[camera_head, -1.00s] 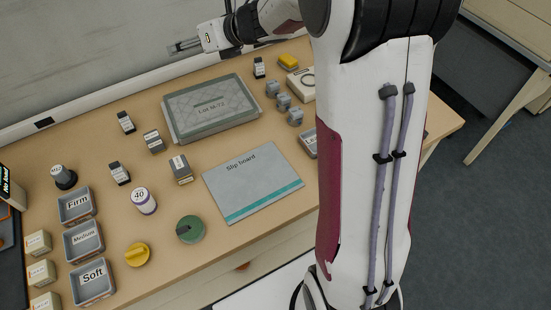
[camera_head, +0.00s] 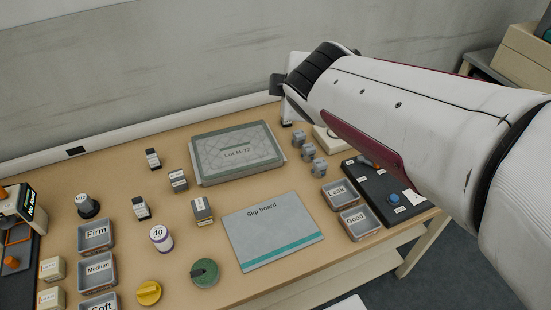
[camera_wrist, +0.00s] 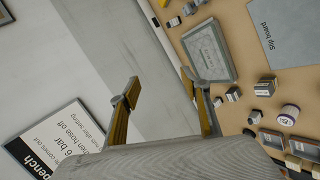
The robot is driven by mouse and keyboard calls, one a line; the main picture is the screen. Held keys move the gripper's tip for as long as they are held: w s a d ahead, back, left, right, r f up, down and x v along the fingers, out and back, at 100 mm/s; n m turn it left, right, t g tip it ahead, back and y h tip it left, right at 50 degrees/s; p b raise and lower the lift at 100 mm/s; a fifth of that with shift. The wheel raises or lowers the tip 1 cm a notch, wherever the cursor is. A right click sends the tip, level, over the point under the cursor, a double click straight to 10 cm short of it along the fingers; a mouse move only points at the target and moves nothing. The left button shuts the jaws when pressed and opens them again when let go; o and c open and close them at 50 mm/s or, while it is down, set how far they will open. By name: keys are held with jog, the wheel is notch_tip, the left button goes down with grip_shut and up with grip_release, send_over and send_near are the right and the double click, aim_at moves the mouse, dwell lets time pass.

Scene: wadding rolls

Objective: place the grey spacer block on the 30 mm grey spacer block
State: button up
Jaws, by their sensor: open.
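Two grey blocks with pale labels stand on the table in the head view: a larger one (camera_head: 202,211) left of the slip board and a smaller one (camera_head: 178,181) near the lot tray. Their labels are too small to read, so I cannot tell which is the 30 mm spacer. The larger block also shows in the wrist view (camera_wrist: 266,88), as does the smaller one (camera_wrist: 233,95). My gripper (camera_wrist: 165,103) is open and empty in the wrist view, with wall behind its fingers, apart from both blocks. In the head view its fingers are not visible.
Dark labelled blocks (camera_head: 153,159) (camera_head: 140,208) and a white jar (camera_head: 161,238) stand close by. The lot tray (camera_head: 197,174) and slip board (camera_head: 270,230) lie to the right. Several notched grey pieces (camera_head: 308,152) stand beyond. The strip between blocks and board is narrow.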

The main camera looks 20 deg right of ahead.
jog(key=s+a+f+m+g+y, duration=0.1)
jog(key=s+a+f+m, duration=0.1)
jog(key=s, duration=0.5)
jog(key=s+a+f+m+g+y, duration=0.1)
jog(key=s+a+f+m+g, duration=0.1)
jog(key=s+m, duration=0.4)
jog(key=s+a+f+m+g+y, duration=0.1)
jog(key=s+a+f+m, duration=0.3)
jog(key=s, duration=0.4)
jog(key=shift+s+a+f+m+g, duration=0.3)
jog(key=shift+m+g, duration=0.1)
jog(key=shift+g, duration=0.1)
